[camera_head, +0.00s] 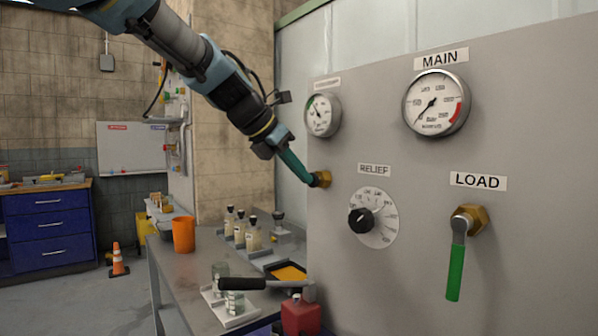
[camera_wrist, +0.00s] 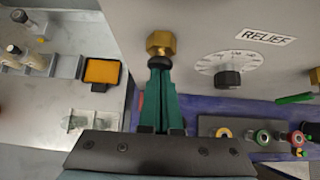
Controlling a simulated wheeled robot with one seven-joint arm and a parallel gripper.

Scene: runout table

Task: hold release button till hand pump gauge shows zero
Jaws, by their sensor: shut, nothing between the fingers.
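My gripper (camera_head: 306,179) reaches from the upper left to a brass hex fitting (camera_head: 321,179) on the grey panel. Its teal fingers are shut with nothing between them. In the wrist view the fingertips (camera_wrist: 159,68) overlap a dark round end on the brass fitting (camera_wrist: 160,42); whether they touch it I cannot tell. A small gauge (camera_head: 322,115) is above the fitting; its label is unreadable and its needle too small to read surely. A black-handled lever (camera_head: 243,284) lies low over the bench, perhaps the hand pump. No part is clearly marked as the release button.
The panel holds the MAIN gauge (camera_head: 436,104), RELIEF dial (camera_head: 373,218) and green LOAD handle (camera_head: 456,262). Ringed fittings (camera_wrist: 262,137) show at lower right in the wrist view.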

